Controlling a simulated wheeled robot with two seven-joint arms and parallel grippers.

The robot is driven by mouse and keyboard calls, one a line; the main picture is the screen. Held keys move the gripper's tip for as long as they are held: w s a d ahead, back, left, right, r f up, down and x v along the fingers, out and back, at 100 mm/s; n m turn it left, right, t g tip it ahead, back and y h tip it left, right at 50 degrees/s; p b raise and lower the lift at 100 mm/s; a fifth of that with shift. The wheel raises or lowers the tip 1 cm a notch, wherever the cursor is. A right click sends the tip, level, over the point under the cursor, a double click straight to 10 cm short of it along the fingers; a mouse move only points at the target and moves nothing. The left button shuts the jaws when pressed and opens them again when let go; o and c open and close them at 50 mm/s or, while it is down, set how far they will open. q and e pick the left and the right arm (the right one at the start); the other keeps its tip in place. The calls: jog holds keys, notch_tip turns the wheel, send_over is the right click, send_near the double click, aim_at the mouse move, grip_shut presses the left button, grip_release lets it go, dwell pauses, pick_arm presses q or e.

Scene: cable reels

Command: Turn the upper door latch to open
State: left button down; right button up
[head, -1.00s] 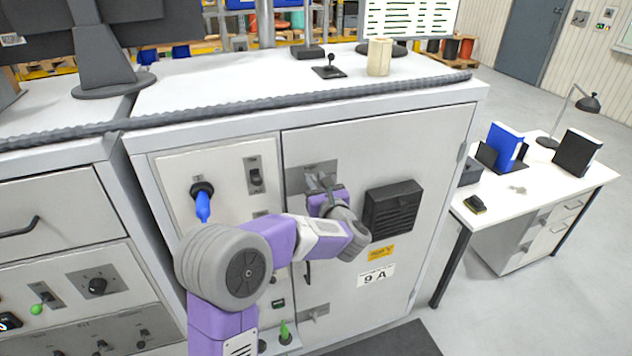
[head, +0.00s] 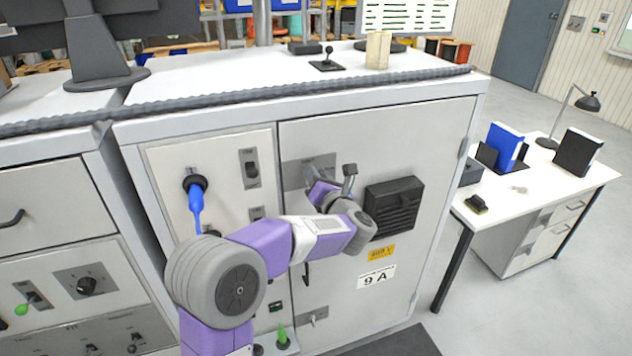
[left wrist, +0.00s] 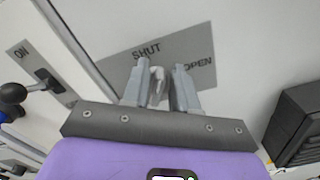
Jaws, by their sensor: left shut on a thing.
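The upper door latch has a grey plate (head: 293,176) on the cabinet door, left of the black vent. In the left wrist view the plate (left wrist: 205,50) reads SHUT on the left and OPEN on the right. The pale latch handle (left wrist: 157,76) stands between the two grey fingers of my left gripper (left wrist: 161,88), which is shut on it. In the head view my left gripper (head: 313,181) is at the plate, and my wrist partly hides the latch. The handle's exact angle is hard to tell. The cabinet door (head: 420,150) looks closed. My right gripper is not in view.
A black vent box (head: 393,207) sticks out of the door right of my wrist. A lower latch (head: 313,317) is near the door's bottom. A blue plug and cable (head: 196,195) hang on the left panel. A desk (head: 540,185) stands at the right.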

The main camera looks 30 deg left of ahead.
pick_arm(q)
jog(key=m, duration=0.4)
jog(key=f+m, duration=0.1)
jog(key=m, duration=0.6)
jog(key=shift+w+d+f+m, duration=0.3)
jog(key=shift+w+f+m, duration=0.05)
jog(key=shift+m, duration=0.05)
dwell(0.3)
jog(key=c, duration=1.2)
grip_release()
jog(key=shift+o, duration=0.2)
jog(key=v, duration=0.7)
jog(key=shift+s+d, duration=0.2)
